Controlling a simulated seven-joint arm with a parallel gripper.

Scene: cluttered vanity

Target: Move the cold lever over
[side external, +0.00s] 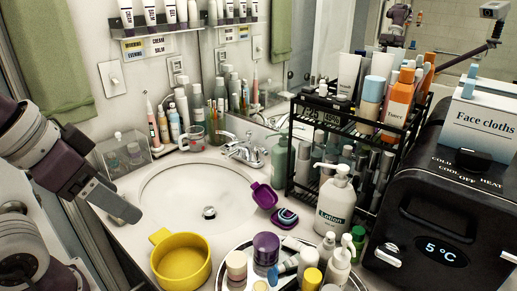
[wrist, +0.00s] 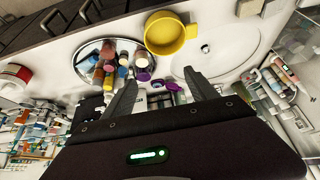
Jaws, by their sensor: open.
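A black appliance (side external: 445,215) stands at the right in the side view. Its top edge is labelled COLD, COOL, OFF and HEAT, with a dark lever (side external: 472,159) by the labels. Its display reads 5 °C. The sink faucet (side external: 243,150) has a small handle on each side; I cannot read any marking on them. My gripper (side external: 128,209) is at the left, above the counter's left edge beside the basin, far from the appliance and apart from the faucet. In the wrist view my gripper (wrist: 160,78) is open, with nothing between its fingers.
A yellow pot (side external: 181,262) and a round tray (side external: 222,277) of bottles stand at the front. A black rack (side external: 300,140) of bottles and a lotion bottle (side external: 335,205) stand left of the appliance. A Face cloths box (side external: 485,120) sits on it. The basin (side external: 180,195) is clear.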

